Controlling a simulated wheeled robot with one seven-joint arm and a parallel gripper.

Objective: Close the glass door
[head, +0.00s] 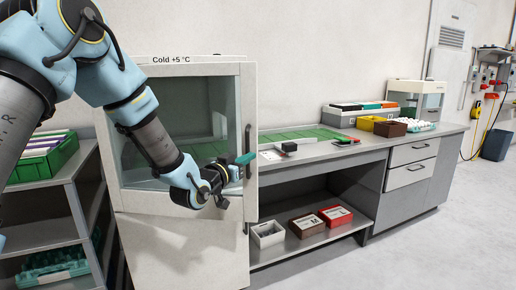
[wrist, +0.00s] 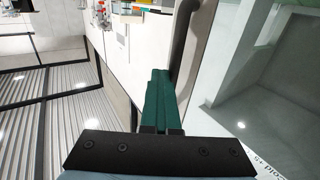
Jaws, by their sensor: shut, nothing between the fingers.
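The glass door (head: 249,95) is the upper, white-framed door of the cabinet marked "Cold +5 °C". It looks partly open, its handle-side frame standing out past the cabinet front. Its dark upright handle (head: 248,137) is on the right side of the frame. The handle also shows in the wrist view (wrist: 182,40), beside the white door frame (wrist: 203,45). My gripper (head: 246,158) is in front of the door at handle height, its green fingers shut and empty. In the wrist view the fingers (wrist: 158,80) lie alongside the handle; I cannot tell whether they touch it.
A grey counter (head: 350,152) with green mats stands right of the cabinet. Its lower shelf holds a white bin (head: 267,234), a brown bin and a red bin. A shelf rack (head: 40,236) with green crates is at the left.

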